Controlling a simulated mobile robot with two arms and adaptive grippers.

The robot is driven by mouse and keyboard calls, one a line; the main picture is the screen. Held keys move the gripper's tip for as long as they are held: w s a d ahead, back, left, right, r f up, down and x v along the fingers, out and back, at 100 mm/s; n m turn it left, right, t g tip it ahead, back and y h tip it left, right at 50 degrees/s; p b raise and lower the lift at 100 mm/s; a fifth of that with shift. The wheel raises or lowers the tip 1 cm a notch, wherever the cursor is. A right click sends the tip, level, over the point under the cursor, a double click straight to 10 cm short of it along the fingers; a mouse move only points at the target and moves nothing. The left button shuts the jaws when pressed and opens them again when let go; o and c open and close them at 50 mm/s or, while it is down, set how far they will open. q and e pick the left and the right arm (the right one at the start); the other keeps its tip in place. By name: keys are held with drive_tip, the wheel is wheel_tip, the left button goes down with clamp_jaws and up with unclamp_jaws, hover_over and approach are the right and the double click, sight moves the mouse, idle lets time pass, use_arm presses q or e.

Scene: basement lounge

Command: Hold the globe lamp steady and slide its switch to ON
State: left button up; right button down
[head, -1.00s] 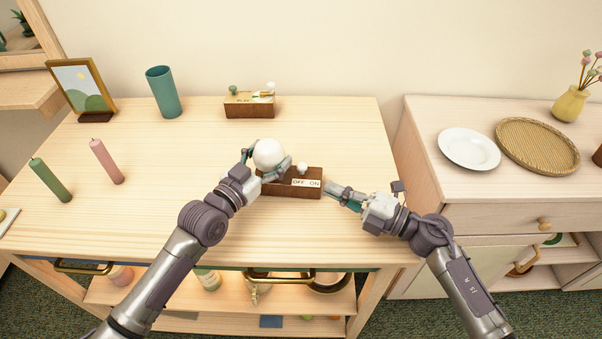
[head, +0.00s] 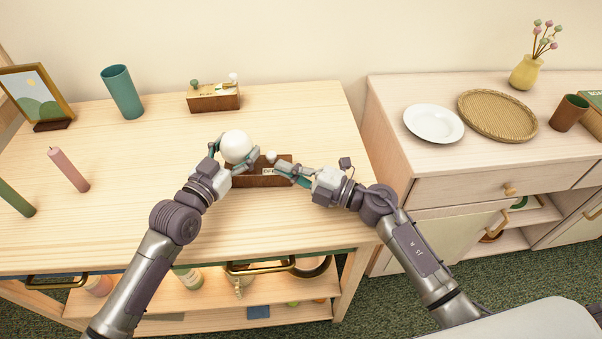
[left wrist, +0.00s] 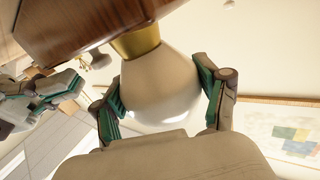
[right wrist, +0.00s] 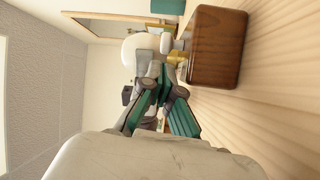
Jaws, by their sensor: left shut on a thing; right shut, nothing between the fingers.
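The globe lamp has a white globe (head: 236,146) on a dark wooden base (head: 256,182) on the table. My left gripper (head: 233,155) is shut on the globe; in the left wrist view its fingers sit on both sides of the globe (left wrist: 160,92), above the gold collar (left wrist: 136,42). The small white switch knob (head: 271,156) stands on the base. My right gripper (head: 277,166) is shut and empty, its tips over the label strip beside the knob. They cover the ON label; part of OFF shows. I cannot tell whether tips and knob touch. The right wrist view shows the base (right wrist: 218,45) just beyond the tips.
A second wooden box (head: 213,103) with small knobs stands at the back. A teal cup (head: 122,92), a picture frame (head: 38,95) and candles (head: 68,170) are at the left. A side cabinet at right holds a plate (head: 433,123) and a woven tray (head: 497,115). The table front is clear.

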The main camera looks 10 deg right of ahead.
sight(271, 170)
drive_tip(key=shift+x, duration=1.95)
drive_tip(key=shift+s+d, duration=0.15)
drive_tip(key=shift+d, duration=1.3)
drive_tip(key=v, duration=1)
drive_tip(key=shift+s+a, duration=0.1)
